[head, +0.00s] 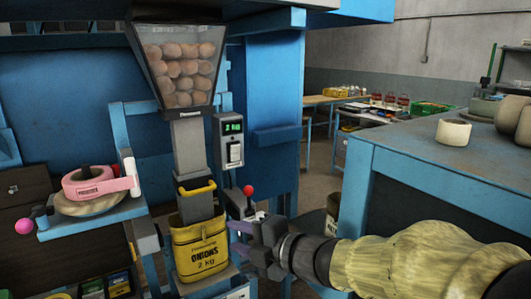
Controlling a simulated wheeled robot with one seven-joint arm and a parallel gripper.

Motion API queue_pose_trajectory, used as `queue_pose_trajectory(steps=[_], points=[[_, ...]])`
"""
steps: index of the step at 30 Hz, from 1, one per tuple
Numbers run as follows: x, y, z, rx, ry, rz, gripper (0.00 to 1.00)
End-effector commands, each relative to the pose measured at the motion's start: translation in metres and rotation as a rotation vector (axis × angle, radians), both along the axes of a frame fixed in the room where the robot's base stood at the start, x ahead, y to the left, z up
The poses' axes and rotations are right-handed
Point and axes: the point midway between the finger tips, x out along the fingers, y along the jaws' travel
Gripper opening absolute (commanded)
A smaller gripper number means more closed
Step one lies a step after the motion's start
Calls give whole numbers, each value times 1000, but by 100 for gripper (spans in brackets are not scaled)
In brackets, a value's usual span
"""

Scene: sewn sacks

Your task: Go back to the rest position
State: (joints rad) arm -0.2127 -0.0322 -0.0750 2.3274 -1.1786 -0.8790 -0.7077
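My gripper (240,240) is at the lower middle, just right of a yellow sack (200,256) with dark print reading "ONIONS 2 kg". Its fingers point left toward the sack's right side. I cannot tell whether they touch it or how far apart they are. The sack stands upright under the grey chute (189,148), its mouth around the chute's lower end. My arm reaches in from the right edge.
A clear hopper (182,65) of onions sits above the chute. A scale display (233,128) is beside it. A red-knobbed lever (248,191) stands behind my gripper. A blue bench (400,160) with pots stands at right.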

Motion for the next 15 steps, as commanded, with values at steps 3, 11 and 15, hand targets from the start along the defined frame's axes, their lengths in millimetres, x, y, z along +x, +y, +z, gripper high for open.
queue_pose_trajectory(steps=[3,11,15], points=[[0,0,0,0,0,0,36],[16,-20,-8,34,104,-147,36],[26,-38,-15,65,185,-261,36]])
